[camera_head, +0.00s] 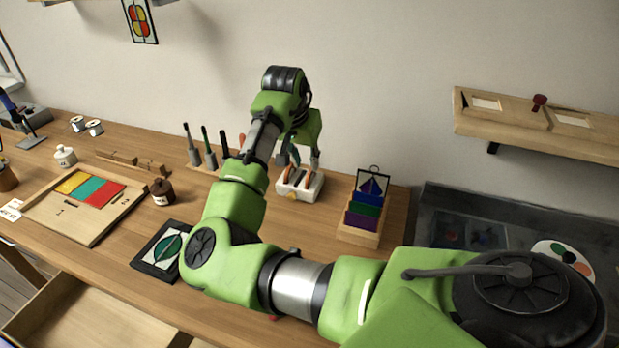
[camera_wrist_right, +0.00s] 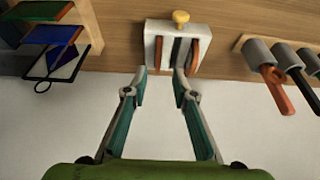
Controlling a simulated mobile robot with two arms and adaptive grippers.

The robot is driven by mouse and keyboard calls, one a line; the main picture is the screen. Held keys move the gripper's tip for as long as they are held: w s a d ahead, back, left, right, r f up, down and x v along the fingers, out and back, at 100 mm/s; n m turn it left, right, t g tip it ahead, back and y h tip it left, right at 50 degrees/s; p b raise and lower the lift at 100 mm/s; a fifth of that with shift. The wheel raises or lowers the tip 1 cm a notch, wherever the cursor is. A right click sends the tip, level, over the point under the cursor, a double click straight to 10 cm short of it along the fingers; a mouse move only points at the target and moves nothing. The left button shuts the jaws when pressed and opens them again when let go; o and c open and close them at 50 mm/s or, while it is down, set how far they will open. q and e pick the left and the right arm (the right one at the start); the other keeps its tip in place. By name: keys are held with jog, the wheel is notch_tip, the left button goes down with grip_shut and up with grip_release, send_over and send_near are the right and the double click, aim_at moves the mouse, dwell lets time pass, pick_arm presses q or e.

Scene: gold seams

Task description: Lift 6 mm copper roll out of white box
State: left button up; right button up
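The white box (camera_head: 311,187) stands on the wooden workbench under my right gripper (camera_head: 300,155). In the right wrist view the white box (camera_wrist_right: 177,30) has upright slots. Copper-coloured strips show at its left (camera_wrist_right: 158,53) and right (camera_wrist_right: 194,56), with a dark strip (camera_wrist_right: 176,50) between them. I cannot read which one is the 6 mm copper roll. A yellow knob (camera_wrist_right: 181,17) is on the box's far side. My right gripper (camera_wrist_right: 161,72) is open and empty, its fingertips close to the box's near edge. Whether they touch it cannot be told. My left gripper is not in view.
A wooden rack of coloured glass (camera_head: 362,222) stands right of the box. A holder with several upright tools (camera_head: 208,158) stands to its left. A framed leaf panel (camera_head: 160,252) lies nearer, partly behind my arm. A wooden shelf (camera_head: 540,128) is on the wall at right.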

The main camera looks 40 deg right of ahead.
aim_at(310, 170)
jog(key=x, duration=0.4)
jog(key=p+x, duration=0.1)
jog(key=x, duration=0.1)
jog(key=shift+d+f, duration=0.3)
jog(key=shift+d, duration=0.15)
grip_shut()
